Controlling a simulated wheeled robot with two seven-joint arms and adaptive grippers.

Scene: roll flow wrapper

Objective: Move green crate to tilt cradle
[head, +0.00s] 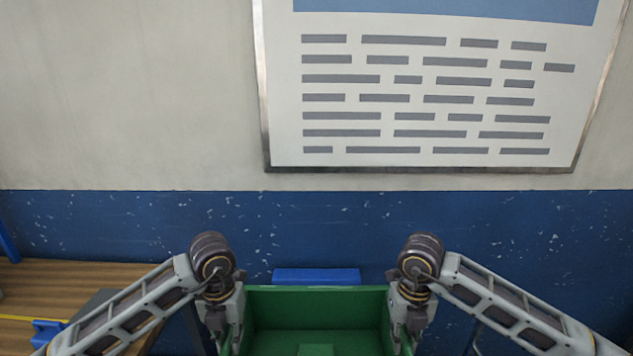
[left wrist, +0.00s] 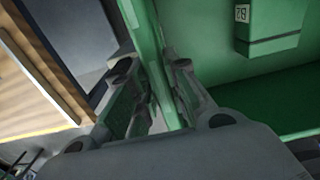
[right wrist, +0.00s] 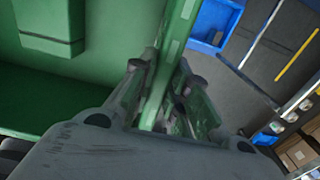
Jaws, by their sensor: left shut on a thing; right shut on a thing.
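The green crate (head: 318,296) is at the bottom middle of the head view, between my two grippers. My left gripper (head: 238,335) is shut on the crate's left wall; in the left wrist view its fingers (left wrist: 165,95) sit on both sides of that green wall. My right gripper (head: 397,335) is shut on the right wall; the right wrist view shows its fingers (right wrist: 165,92) on both sides of it. A green block labelled B2 (left wrist: 268,22) is inside the crate; it also shows in the right wrist view (right wrist: 50,20). I cannot make out the tilt cradle.
A wooden bench (head: 75,275) stands at the left. A blue object (head: 316,275) shows beyond the crate, before a blue and beige wall with a notice board (head: 420,100). In the right wrist view a blue bin (right wrist: 213,25) and shelving (right wrist: 295,135) show beside the crate.

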